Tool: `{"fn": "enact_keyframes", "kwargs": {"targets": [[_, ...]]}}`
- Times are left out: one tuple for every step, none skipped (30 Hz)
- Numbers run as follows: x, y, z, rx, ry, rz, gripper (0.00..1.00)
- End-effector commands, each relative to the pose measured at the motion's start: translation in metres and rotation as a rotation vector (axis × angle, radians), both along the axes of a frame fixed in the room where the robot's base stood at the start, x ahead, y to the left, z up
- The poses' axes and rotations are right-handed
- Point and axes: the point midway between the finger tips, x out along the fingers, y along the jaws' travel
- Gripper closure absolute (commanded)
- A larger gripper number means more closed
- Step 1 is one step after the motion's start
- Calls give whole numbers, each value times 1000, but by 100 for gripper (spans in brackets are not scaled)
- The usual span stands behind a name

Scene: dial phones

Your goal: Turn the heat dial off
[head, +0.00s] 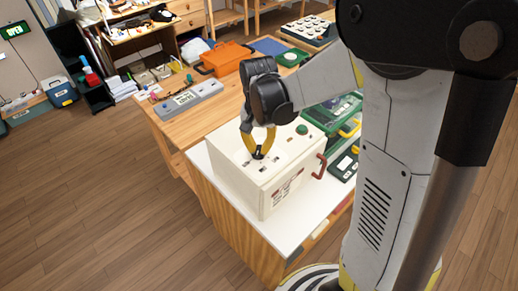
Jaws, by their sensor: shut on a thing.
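A cream box-shaped unit (283,192) with a red side handle (320,166) stands on the white tabletop. My gripper (258,153) points down at the box's top face from above. Its yellow fingers are closed around a small dark dial (258,155) on that top face. The dial is mostly hidden by the fingers, so its setting cannot be read.
Green cases (341,112) stand right of the box, partly behind my arm. A grey device (188,99) and an orange case (225,58) lie on the wooden table behind. The wooden floor (100,190) at left is clear.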

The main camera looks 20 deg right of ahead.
Motion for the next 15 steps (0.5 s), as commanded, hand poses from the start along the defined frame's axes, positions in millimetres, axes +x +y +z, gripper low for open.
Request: {"fn": "enact_keyframes", "kwargs": {"targets": [[0,0,-1,1,1,43,100],[0,0,-1,0,1,72,100],[0,1,-1,0,1,110,100],[0,1,-1,0,0,138,100],[0,1,-1,0,0,167,100],[0,1,-1,0,0,205,100],[0,1,-1,0,0,233,100],[0,1,-1,0,0,262,100],[0,1,-1,0,1,300,100],[0,1,-1,0,1,328,100],[0,2,-1,0,1,356,100],[0,2,-1,0,1,395,100],[0,2,-1,0,1,423,100],[0,2,-1,0,1,451,100],[0,2,-1,0,1,490,100]]}}
